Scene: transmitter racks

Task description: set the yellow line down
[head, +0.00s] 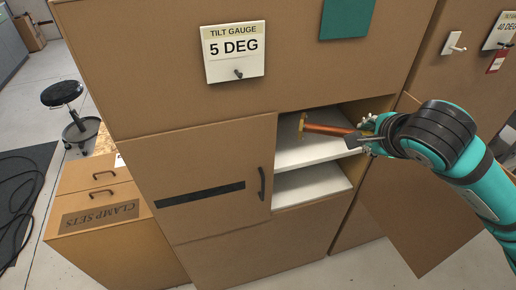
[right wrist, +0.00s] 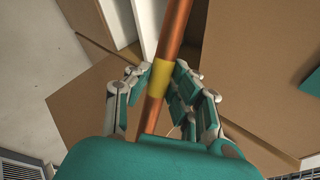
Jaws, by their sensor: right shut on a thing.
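The yellow line is a copper-coloured tube (head: 330,129) with a yellow band (right wrist: 162,76), clear in the right wrist view. In the head view it points left, roughly level, with a short crosspiece at its far end. My right gripper (head: 368,135) is shut on the tube at the yellow band; its fingers also show on both sides of it in the right wrist view (right wrist: 158,82). The tube's far end is in front of or inside the upper opening of the cabinet; I cannot tell whether it touches the shelf. My left gripper is not in view.
The open cabinet has an upper white shelf (head: 296,152) and a lower white shelf (head: 310,186), both bare where visible. A closed door (head: 200,170) is left of them. An open door panel (head: 425,205) is at the right, below my right arm. A stool (head: 63,94) stands far left.

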